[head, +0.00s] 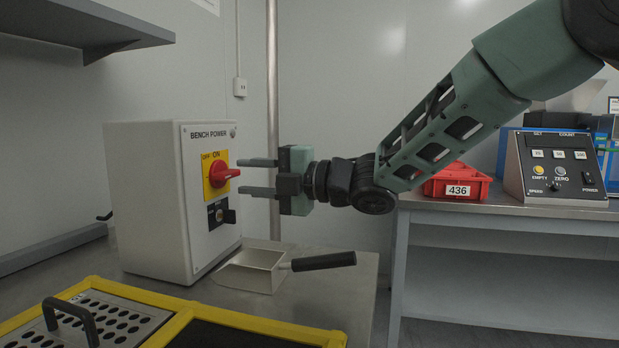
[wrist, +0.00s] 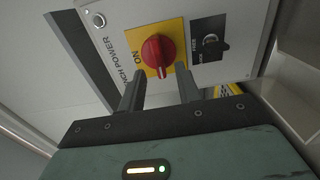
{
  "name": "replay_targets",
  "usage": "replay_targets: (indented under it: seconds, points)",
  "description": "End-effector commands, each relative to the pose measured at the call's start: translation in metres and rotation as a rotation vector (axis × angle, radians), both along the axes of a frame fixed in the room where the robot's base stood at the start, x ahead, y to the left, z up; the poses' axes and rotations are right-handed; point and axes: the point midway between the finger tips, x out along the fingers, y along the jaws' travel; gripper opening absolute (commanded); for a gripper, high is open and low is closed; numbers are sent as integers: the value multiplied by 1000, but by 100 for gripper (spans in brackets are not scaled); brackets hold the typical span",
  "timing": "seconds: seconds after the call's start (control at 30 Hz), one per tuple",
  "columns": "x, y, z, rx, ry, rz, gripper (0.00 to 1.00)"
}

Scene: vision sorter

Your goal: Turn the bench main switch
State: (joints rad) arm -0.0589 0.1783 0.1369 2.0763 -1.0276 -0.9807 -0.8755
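The bench main switch is a red rotary knob (head: 222,174) on a yellow plate (head: 209,190) marked OFF and ON, on the front of a white box (head: 150,200) labelled BENCH POWER. In the wrist view, the red knob (wrist: 158,50) sits just beyond the fingertips, its grip ridge running roughly up and down the picture. I cannot tell which label it points to. My gripper (head: 241,177) is open and empty in front of the knob, one finger above its height and one below. The wrist view shows both fingers (wrist: 160,78) apart, with the knob ahead between them.
A black lock-like fitting (head: 220,213) sits below the knob. A metal scoop (head: 254,270) with a black handle lies on the bench below my gripper. A yellow-framed tray (head: 262,333) is in front. A red bin (head: 457,184) and a control box (head: 553,165) stand on the right-hand table.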

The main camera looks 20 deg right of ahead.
Motion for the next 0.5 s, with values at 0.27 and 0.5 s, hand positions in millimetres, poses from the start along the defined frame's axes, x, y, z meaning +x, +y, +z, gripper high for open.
replay_targets:
  seconds: [0.27, 0.5]
  points:
    - [-37, -56, 3, -1, 0, -4, 34]
    - [-64, -98, 2, -2, 1, -3, 34]
